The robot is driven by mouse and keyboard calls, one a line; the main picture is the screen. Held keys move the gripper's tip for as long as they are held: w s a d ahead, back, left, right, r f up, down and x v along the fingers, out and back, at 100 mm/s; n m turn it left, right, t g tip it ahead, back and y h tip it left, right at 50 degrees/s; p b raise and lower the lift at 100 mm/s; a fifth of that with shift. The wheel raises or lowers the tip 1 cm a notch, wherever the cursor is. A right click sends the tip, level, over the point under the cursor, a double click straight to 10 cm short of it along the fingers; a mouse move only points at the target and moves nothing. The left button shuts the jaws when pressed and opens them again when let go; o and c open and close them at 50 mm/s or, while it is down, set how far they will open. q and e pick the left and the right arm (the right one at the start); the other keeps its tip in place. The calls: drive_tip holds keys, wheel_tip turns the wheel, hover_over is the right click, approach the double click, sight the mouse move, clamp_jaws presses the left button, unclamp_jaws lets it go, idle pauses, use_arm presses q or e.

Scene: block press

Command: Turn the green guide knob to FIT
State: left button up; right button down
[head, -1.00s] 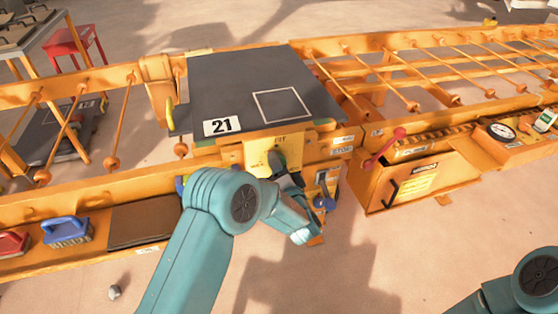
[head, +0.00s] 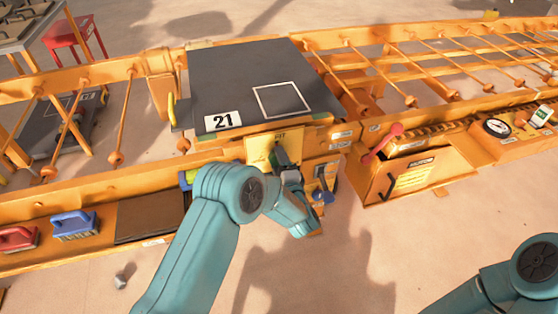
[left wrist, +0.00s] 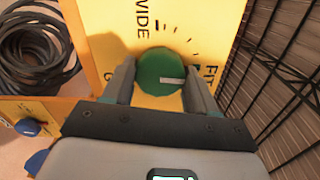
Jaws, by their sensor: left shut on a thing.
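The green guide knob (left wrist: 160,72) is round with a white pointer line, on a yellow panel (left wrist: 103,18) below the dark press plate. In the left wrist view its line points right, toward the FIT label (left wrist: 209,76). A second label, partly cut off, reads "VIDE" (left wrist: 143,20). My left gripper (left wrist: 161,86) is shut on the knob, one finger on each side. In the head view the left gripper (head: 283,162) is at the panel's front and mostly hides the knob. My right forearm shows at the lower right, its gripper out of view.
The dark plate (head: 235,75) marked 21 (head: 223,121) lies above the panel. A red-handled lever (head: 383,141) and an orange box (head: 412,176) stand to the right. Blue (head: 74,225) and red (head: 16,238) brushes lie on the left ledge. Black coiled cable (left wrist: 38,45) shows in the left wrist view.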

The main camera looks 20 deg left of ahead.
use_arm(q)
drive_tip(key=shift+f, duration=0.1)
idle(0.3)
drive_tip(key=o, duration=1.1)
drive_tip(key=shift+c, duration=0.2)
drive_tip(key=p+v, duration=0.1)
drive_tip(key=v, duration=1.5)
drive_tip(key=shift+s+d, duration=0.1)
drive_tip(key=shift+s, duration=0.05)
